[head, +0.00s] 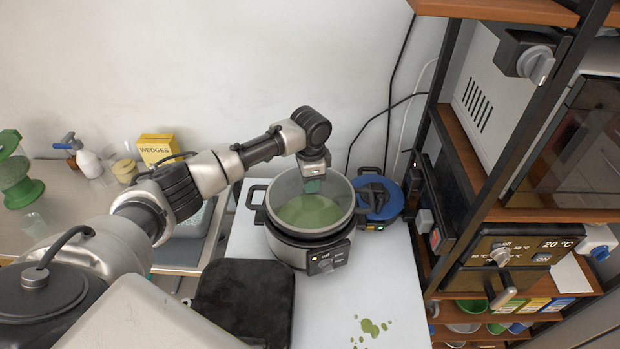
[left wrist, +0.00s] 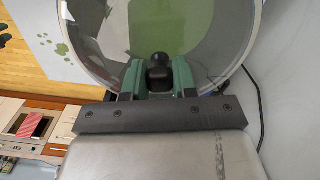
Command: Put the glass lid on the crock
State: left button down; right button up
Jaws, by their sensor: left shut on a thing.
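The crock (head: 288,252) is a silver and black slow cooker with side handles, standing upright on the white counter, with green food inside. The clear glass lid (head: 285,188) lies over its opening, and the green shows through it. I cannot tell whether its rim touches the crock all round. My left gripper (head: 313,186) reaches over from the left and is shut on the lid's black knob. In the left wrist view the knob (left wrist: 158,72) sits between the green fingertips, with the round glass beyond. My right gripper is not in view.
A blue and black appliance (head: 378,198) stands just right of the crock. A black pad (head: 243,300) lies at front left, and green spots (head: 372,328) mark the counter. A shelf unit (head: 470,190) rises on the right. A yellow box (head: 157,149) stands at back left.

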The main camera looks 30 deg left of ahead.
pick_arm(q)
jog(key=c, duration=0.8)
grip_release()
notch_tip(320, 180, up, 10)
jog(key=b, duration=0.3)
jog(key=shift+r, duration=0.4)
